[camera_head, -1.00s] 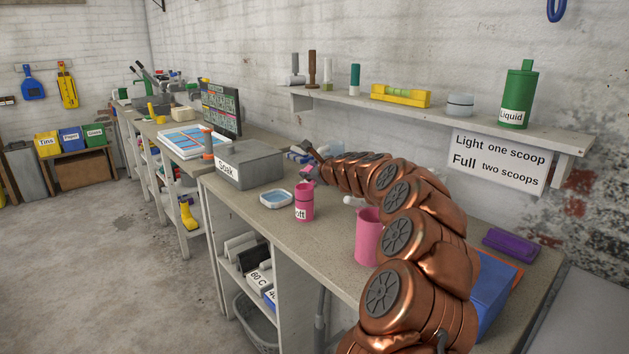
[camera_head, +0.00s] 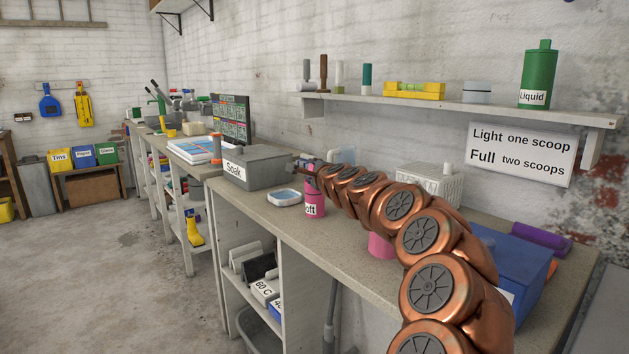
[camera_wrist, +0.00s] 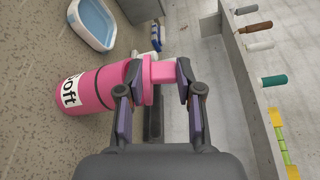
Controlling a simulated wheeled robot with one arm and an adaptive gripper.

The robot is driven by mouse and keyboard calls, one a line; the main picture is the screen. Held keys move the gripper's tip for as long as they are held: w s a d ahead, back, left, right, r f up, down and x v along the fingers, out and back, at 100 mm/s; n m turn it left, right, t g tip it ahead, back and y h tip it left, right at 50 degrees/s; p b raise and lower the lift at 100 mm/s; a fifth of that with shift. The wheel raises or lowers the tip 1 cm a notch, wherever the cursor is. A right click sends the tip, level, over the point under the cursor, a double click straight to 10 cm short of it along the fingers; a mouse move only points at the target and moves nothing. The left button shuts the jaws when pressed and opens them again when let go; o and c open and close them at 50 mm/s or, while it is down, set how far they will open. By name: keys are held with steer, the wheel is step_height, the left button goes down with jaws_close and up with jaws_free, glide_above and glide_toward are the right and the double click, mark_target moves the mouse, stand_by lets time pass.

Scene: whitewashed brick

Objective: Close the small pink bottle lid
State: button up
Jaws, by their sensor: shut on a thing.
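The small pink bottle (camera_head: 315,202) with a white "oft" label stands on the bench; my arm partly hides its top in the head view. In the wrist view the bottle (camera_wrist: 98,88) appears lying sideways across the picture. Its pink lid (camera_wrist: 162,71) lies between my two fingers. My gripper (camera_wrist: 165,84) is shut on the lid, with a finger on each side of it. In the head view my gripper (camera_head: 309,166) is at the top of the bottle. I cannot tell how far the lid is closed.
A grey "Soak" box (camera_head: 262,168) stands behind and left of the bottle, with a blue-white tray (camera_head: 284,197) in front. A larger pink container (camera_head: 380,246) sits partly hidden behind my arm. A blue box (camera_head: 512,262) stands at right. A wall shelf (camera_head: 450,106) runs above.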

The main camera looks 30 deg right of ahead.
steer(key=shift+a+f+n+b, duration=0.15)
steer(key=shift+n+b, duration=0.15)
steer(key=shift+b, duration=0.15)
steer(key=o, duration=0.8)
steer(key=shift+s, duration=0.1)
steer(key=v, duration=1.1)
steer(key=shift+s+a+f, duration=0.15)
steer(key=shift+s, duration=0.25)
